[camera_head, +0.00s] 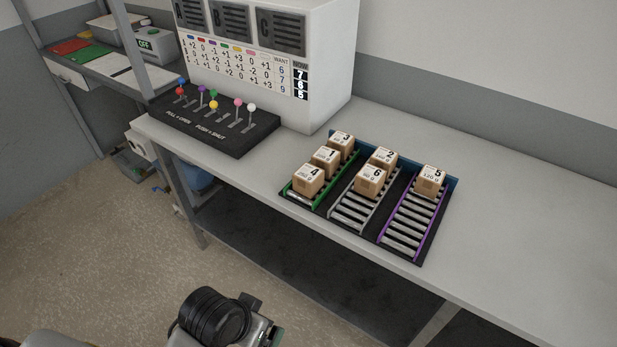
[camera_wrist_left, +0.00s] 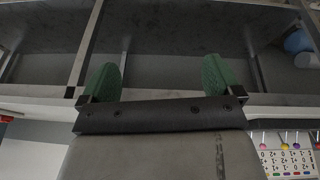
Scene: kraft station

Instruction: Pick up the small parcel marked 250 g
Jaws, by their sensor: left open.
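Small brown parcels with white numbered labels stand on a three-lane roller rack. Parcels 3 (camera_head: 342,143), 1 (camera_head: 326,158) and 4 (camera_head: 307,180) are in the green-edged lane, 4 nearest the front. Parcels 2 (camera_head: 383,160) and 6 (camera_head: 370,181) are in the grey lane. Parcel 5 (camera_head: 430,181) is at the back of the purple lane (camera_head: 408,222). The gram markings are too small to read surely, so I cannot tell which says 250 g. My left gripper (camera_wrist_left: 160,78) is open and empty, its green fingers apart, away from the parcels. My right gripper is not in view.
A white cabinet (camera_head: 330,60) with a number chart stands behind a black lever panel (camera_head: 215,123) on the grey table (camera_head: 520,240). The tabletop right of the rack is clear. A side bench (camera_head: 110,65) stands at the far left.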

